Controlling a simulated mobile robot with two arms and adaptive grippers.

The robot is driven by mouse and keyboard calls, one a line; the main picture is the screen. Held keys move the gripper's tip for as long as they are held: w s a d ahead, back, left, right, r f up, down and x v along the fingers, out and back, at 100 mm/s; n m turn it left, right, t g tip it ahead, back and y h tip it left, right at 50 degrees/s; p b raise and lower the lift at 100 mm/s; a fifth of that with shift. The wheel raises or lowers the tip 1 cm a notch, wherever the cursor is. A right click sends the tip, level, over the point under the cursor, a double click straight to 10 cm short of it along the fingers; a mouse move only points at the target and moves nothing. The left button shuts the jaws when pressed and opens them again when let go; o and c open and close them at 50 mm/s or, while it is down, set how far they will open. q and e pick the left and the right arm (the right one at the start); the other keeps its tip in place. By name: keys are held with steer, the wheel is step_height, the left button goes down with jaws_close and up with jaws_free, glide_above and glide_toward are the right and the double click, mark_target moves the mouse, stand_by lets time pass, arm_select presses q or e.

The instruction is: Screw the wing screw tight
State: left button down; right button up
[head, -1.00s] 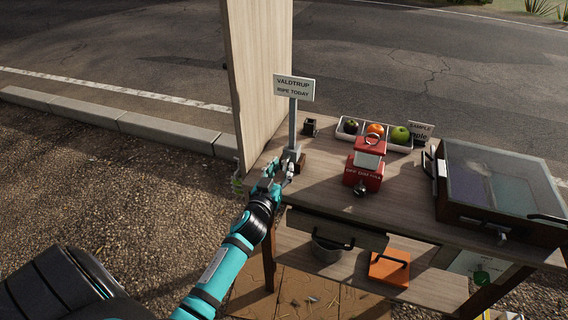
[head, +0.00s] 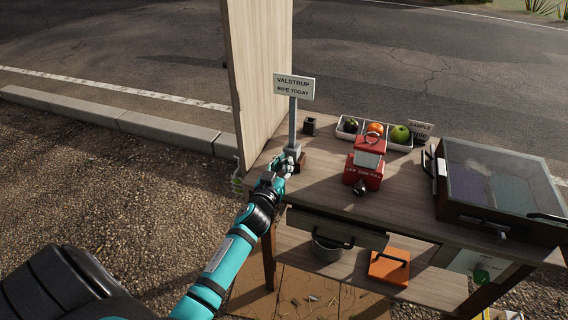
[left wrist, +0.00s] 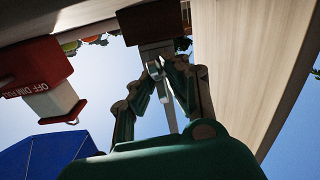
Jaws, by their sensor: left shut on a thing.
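The sign (head: 294,87) reading VALDTRUP RIPE TODAY stands on a grey post (head: 292,125) at the table's left end. The post rises from a grey holder (head: 293,151) beside a brown wooden block (head: 302,162). My left gripper (head: 284,168) is at the near side of this holder. In the left wrist view my left gripper (left wrist: 166,66) is shut on a slim grey piece, the wing screw (left wrist: 158,78), below the holder (left wrist: 157,49). The fingers partly hide the screw, and in the head view it cannot be made out. My right gripper is not in view.
A tall wooden panel (head: 258,75) stands close behind and left of the gripper. To the right are a red scale-like box (head: 365,170), a white fruit tray (head: 362,140) and a glass-topped case (head: 495,180). The table (head: 325,180) is bare between holder and red box.

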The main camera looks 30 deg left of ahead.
arm_select(q)
steer(key=shift+m, duration=0.3)
steer(key=m, duration=0.4)
steer(key=shift+d, duration=0.1)
steer(key=m, duration=0.5)
steer(key=shift+d+f, duration=0.1)
steer(key=m, duration=0.4)
steer(key=shift+f+m+b, duration=0.1)
steer(key=shift+m+b, duration=0.2)
steer(key=shift+b, duration=0.1)
steer(key=m, duration=0.4)
steer(key=shift+f+m, duration=0.1)
steer(key=shift+m, duration=0.3)
steer(key=shift+d, duration=0.1)
stand_by(0.6)
steer(key=c, duration=1.4)
jaws_free()
steer(key=shift+c, duration=0.2)
